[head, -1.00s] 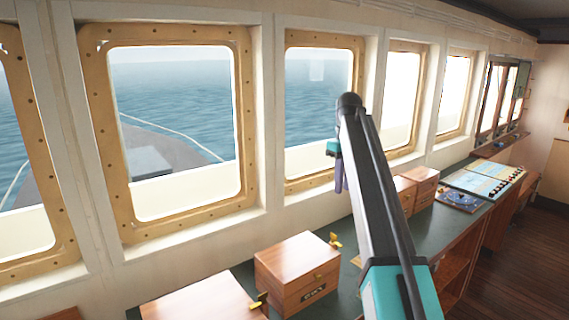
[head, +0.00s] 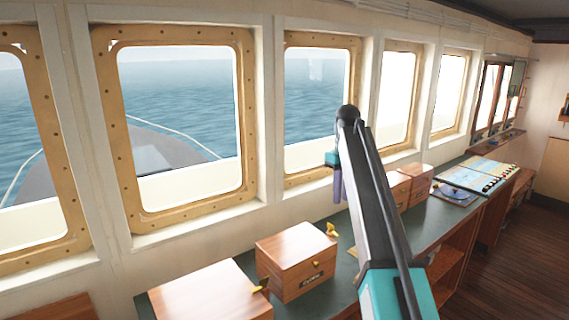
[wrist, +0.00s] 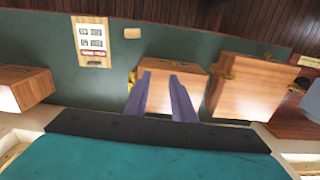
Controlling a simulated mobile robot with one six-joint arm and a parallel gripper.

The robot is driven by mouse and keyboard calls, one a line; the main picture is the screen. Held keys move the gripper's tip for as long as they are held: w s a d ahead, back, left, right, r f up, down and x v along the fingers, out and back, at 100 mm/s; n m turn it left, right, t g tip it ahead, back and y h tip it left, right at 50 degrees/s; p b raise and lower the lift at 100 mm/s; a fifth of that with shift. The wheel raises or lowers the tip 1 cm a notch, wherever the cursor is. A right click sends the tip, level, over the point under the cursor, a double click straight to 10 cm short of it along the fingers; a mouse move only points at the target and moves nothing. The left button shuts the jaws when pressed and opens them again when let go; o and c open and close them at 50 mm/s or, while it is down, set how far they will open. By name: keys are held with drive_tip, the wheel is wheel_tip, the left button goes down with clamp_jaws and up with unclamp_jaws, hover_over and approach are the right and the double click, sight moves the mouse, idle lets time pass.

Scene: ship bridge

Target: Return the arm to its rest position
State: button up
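My arm reaches up and away from the bottom of the head view, with its dark upper link over the green counter (head: 340,242). My gripper (head: 338,190) hangs below the far end of the arm, small and partly hidden by the link. In the wrist view my gripper (wrist: 160,77) shows two purple fingers apart, with no held thing between them. A wooden box (wrist: 168,67) lies beyond the fingers; I cannot tell the distance exactly.
Wooden boxes with brass fittings (head: 295,262) (head: 205,292) stand on the counter at the front, and more (head: 415,185) further along. A chart (head: 480,177) lies at the far end. Framed windows (head: 180,130) line the wall close to the arm. Open wooden floor (head: 505,245) is at right.

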drive_tip(key=s+f+m, duration=0.1)
drive_tip(key=s+f, duration=0.3)
drive_tip(key=f, duration=0.7)
drive_tip(key=s+f+m, duration=0.2)
drive_tip(key=s+f, duration=0.3)
drive_tip(key=f, duration=0.6)
drive_tip(key=s+f+m, duration=0.1)
drive_tip(key=s+f, duration=0.3)
drive_tip(key=f, duration=0.7)
drive_tip(key=s+f+m+g+b, duration=0.1)
drive_tip(key=s+f+g+b, duration=0.2)
drive_tip(key=s+f, duration=1.8)
drive_tip(key=s+a+f+m+g+b, duration=0.1)
drive_tip(key=s+f+b, duration=0.9)
drive_tip(key=s+f, duration=1.2)
wheel_tip(320, 180, down, 6)
drive_tip(key=shift+a+r+m+g+b, duration=0.15)
drive_tip(key=shift+m+g+b, duration=0.3)
drive_tip(key=shift+g, duration=0.45)
drive_tip(key=shift+o, duration=1.1)
